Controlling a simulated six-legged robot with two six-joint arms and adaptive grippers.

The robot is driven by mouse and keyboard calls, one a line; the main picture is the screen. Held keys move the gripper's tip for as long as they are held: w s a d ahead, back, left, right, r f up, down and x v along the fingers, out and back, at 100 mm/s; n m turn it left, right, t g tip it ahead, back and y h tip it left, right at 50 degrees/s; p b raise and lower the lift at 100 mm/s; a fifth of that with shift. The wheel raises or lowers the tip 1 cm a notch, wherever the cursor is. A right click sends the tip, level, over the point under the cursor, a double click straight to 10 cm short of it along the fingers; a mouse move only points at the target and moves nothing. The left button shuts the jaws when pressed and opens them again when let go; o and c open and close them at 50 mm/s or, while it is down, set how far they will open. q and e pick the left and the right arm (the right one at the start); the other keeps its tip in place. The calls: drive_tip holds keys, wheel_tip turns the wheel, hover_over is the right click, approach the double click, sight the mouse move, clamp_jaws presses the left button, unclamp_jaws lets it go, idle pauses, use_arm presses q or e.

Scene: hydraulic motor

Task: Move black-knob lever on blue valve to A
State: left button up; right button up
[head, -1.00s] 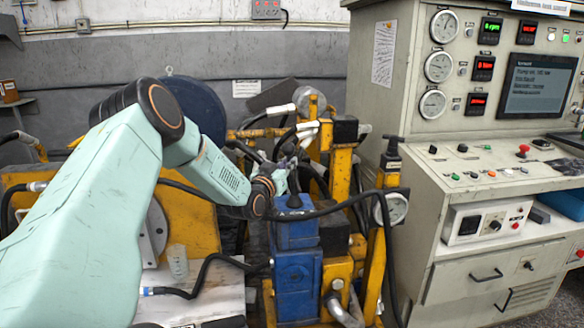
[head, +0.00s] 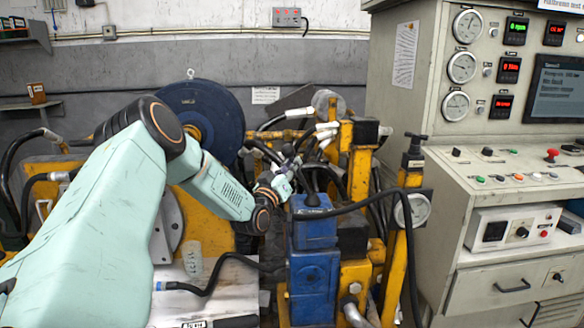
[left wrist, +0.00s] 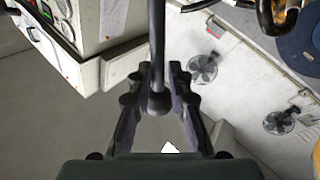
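The blue valve (head: 313,240) stands upright right of centre in the head view, among yellow frames and black hoses. My left gripper (head: 292,170) is close to its upper left side, but its fingers are small and partly lost among the hoses there. In the left wrist view my left gripper (left wrist: 158,72) has its two dark fingers spread apart. I cannot clearly tell the black-knob lever from the hoses in the head view. No A mark is readable. My right gripper is not in view.
A grey control console (head: 480,200) with gauges and displays stands at the right. A yellow post with a round gauge (head: 412,210) stands right of the valve. A dark blue disc (head: 212,120) is behind my arm.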

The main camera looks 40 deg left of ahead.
use_arm(q)
drive_tip(key=shift+o, duration=1.4)
drive_tip(key=v, duration=0.7)
drive_tip(key=shift+s, duration=0.2)
drive_tip(key=shift+d, duration=0.1)
